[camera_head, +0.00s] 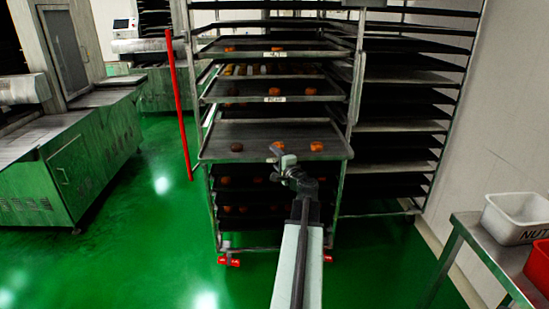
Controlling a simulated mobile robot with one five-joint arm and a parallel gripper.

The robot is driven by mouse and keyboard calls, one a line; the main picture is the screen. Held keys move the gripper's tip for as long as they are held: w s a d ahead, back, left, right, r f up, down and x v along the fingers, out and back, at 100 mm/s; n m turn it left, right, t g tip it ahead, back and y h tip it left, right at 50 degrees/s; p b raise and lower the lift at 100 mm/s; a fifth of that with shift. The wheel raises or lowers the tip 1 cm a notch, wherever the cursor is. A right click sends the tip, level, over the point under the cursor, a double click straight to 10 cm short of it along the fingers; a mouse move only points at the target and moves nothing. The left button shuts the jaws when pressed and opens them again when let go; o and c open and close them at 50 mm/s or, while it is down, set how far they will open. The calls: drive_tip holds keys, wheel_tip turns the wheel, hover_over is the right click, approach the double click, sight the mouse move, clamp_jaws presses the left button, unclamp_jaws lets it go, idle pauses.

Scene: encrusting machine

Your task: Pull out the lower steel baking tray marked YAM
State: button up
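A wheeled steel rack (212,215) stands in the middle of the view with trays on several levels. I cannot tell whether the fingers are open or closed on the edge. The middle tray (223,91) and the upper tray (228,48) carry small labels, too small to read surely.
A second rack (400,155) with dark trays stands close on the right. A red upright bar (180,110) is left of the rack. A steel table (480,235) with a white bin (518,215) and a red bin (540,265) is at lower right. Green floor is clear at left.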

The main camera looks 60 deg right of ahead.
drive_tip(key=shift+a, duration=0.1)
drive_tip(key=v, duration=0.7)
drive_tip(key=shift+s+a, duration=0.2)
drive_tip(key=shift+s, duration=0.1)
